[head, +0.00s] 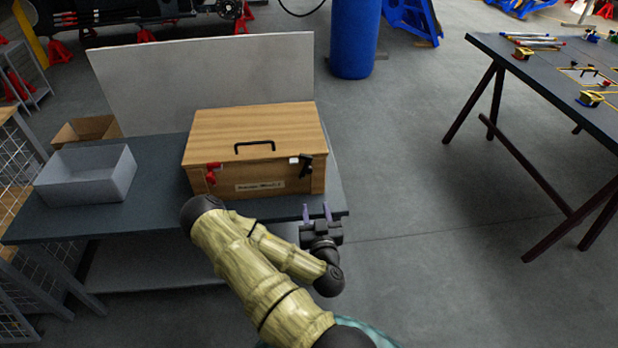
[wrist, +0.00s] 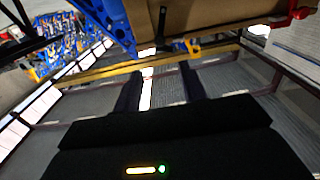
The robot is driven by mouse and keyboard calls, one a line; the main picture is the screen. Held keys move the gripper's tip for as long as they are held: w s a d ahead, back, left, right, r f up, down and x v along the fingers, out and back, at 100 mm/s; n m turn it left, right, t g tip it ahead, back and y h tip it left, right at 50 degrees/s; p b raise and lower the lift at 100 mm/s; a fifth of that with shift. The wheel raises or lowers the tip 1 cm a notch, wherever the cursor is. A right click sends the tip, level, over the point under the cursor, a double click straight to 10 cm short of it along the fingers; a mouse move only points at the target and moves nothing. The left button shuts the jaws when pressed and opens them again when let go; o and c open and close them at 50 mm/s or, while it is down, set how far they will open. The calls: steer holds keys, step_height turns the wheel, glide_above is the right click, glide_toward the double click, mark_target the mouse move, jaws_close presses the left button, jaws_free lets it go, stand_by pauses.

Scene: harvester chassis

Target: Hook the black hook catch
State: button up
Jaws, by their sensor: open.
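A closed wooden box (head: 230,140) stands on the dark workbench, with a black handle (head: 254,146) on its lid. The black hook catch (head: 306,166) is on the right of its front face, beside a small white piece. A red catch (head: 212,172) is on the left of that face. My gripper (head: 316,211) is open and empty, in front of the box's right end, below and apart from the black catch. In the wrist view, part of the box (wrist: 205,14) is at the top, with the red catch (wrist: 292,18) at right. Whether the black catch is hooked is too small to tell.
A grey open bin (head: 88,175) stands on the workbench (head: 150,212) left of the box. A pale panel (head: 205,82) rises behind it. A second table (head: 560,75) with tools is at the right. The floor between the tables is clear.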

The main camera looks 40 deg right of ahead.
mark_target(309, 172)
steer(key=p+x, duration=0.1)
steer(key=x, duration=1.4)
steer(key=shift+w+d+r+p, duration=0.1)
steer(key=shift+d+p, duration=0.1)
steer(key=shift+p, duration=0.1)
jaws_close()
